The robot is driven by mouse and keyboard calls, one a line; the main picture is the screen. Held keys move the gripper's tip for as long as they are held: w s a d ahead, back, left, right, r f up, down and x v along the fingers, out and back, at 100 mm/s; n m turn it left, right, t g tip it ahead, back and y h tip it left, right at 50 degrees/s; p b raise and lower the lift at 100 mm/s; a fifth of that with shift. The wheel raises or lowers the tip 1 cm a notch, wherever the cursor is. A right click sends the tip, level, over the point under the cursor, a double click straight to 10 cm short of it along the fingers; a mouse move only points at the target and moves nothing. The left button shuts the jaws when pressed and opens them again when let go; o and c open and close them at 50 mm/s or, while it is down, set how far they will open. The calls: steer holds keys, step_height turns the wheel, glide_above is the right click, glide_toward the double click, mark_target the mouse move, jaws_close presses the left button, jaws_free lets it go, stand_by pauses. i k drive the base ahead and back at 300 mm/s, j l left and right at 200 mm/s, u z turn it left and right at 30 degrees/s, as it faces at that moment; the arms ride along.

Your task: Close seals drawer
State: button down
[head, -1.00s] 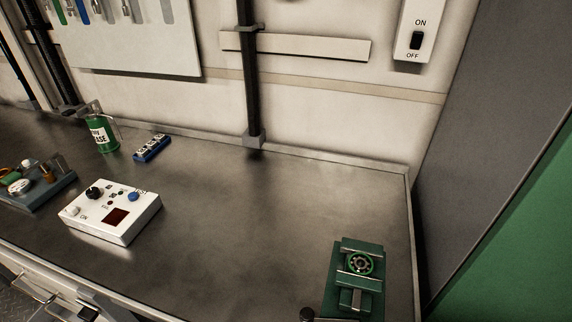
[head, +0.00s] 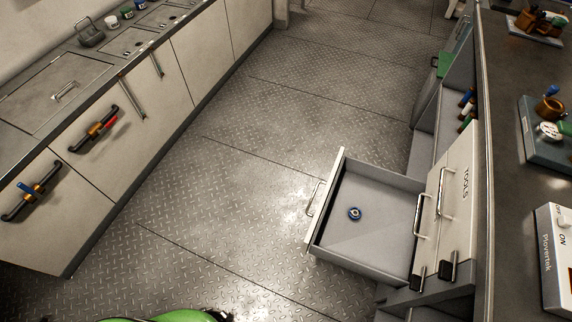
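In the head view a drawer (head: 330,251) stands pulled out from the cabinet on the right, over the floor. Its front panel and bar handle (head: 315,198) face left, and any label on it is not visible. A small blue round part with a light centre (head: 354,214) lies on the drawer's bottom. My gripper is not in view.
A shut drawer front marked TOOLS (head: 461,190) is beside the open drawer. The worktop (head: 510,150) above holds a white control box (head: 556,255). A counter with cabinets (head: 140,130) lines the left. The patterned metal floor (head: 230,190) between is clear.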

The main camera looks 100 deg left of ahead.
mark_target(378, 245)
steer(key=u, duration=1.8)
steer(key=i+u, duration=0.1)
steer(key=i, duration=0.1)
